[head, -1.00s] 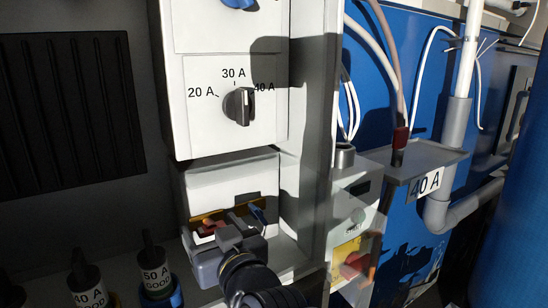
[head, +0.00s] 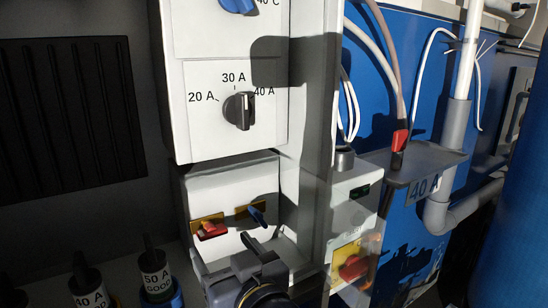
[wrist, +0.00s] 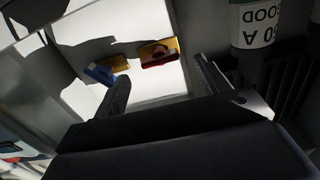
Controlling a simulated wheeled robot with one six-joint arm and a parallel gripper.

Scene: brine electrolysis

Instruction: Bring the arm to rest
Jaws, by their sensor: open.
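My gripper (head: 262,246) is in the lower middle of the head view, in front of and below a white switch box (head: 225,182). Its two dark fingers stand apart with nothing between them in the wrist view (wrist: 161,72). A red switch (head: 213,230) and a blue switch (head: 257,216) sit on yellow plates on the box, beyond the fingertips and apart from them. The wrist view also shows the red switch (wrist: 158,54) and the blue switch (wrist: 99,74). Most of my arm is out of view.
Above is a panel with a black dial (head: 239,110) pointing near 40 A. Labelled cylinders, 50 A (head: 155,270) and 40 A (head: 89,290), stand at lower left. A grey shelf (head: 425,160) and a box with a red knob (head: 353,268) are at right.

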